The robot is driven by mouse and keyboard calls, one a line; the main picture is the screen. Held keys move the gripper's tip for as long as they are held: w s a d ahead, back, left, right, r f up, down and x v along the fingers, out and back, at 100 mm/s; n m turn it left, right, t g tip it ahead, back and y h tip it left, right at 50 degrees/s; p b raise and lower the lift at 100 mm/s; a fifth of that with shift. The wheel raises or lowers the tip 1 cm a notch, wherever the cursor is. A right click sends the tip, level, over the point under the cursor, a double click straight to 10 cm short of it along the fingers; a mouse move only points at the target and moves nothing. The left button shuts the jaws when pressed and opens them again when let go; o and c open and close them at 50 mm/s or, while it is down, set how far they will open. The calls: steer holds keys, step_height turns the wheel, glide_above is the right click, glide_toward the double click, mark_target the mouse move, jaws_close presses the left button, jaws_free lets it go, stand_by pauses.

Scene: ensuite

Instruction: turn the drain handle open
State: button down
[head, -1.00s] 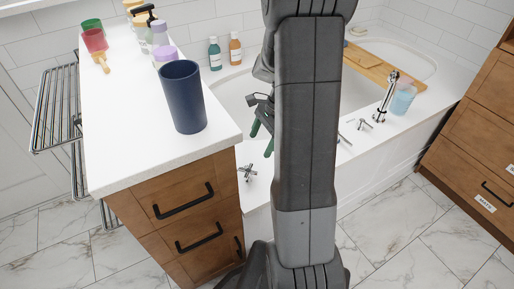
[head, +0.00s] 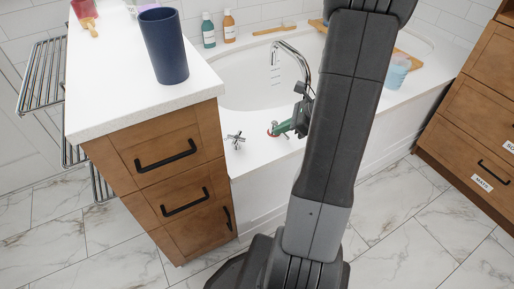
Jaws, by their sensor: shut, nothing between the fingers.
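The bathtub (head: 250,95) stands behind the cabinet, with a tall chrome spout (head: 290,50) at its near side. A chrome cross-shaped handle (head: 235,139) is on the tub's front ledge, left of my gripper. Which fitting is the drain handle is not clear, and my arm hides part of the ledge.
A white-topped wooden cabinet (head: 150,115) stands at left with a dark blue cup (head: 164,48) near its edge. Two bottles (head: 219,28) stand at the tub's back rim. Marble floor is open in front.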

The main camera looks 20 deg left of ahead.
mark_target(237, 142)
steer(key=shift+m+t+y, duration=0.3)
steer(key=shift+m+t, duration=0.1)
steer(key=shift+m, duration=0.1)
steer(key=b+x, duration=0.1)
steer(key=x, duration=0.1)
steer(key=b+x, duration=0.1)
steer(key=x, duration=0.2)
steer(key=d+f+b+x, duration=0.1)
steer(key=x, duration=0.2)
steer(key=shift+w+a+f+b, duration=0.1)
steer(key=shift+a+f+b, duration=0.1)
steer(key=shift+f+b, duration=0.1)
steer(key=a, duration=0.3)
steer(key=shift+a+r+b, duration=0.1)
steer(key=shift+a+b, duration=0.15)
steer(key=shift+b, duration=0.15)
steer(key=shift+a+r, duration=0.2)
steer(key=shift+a, duration=0.45)
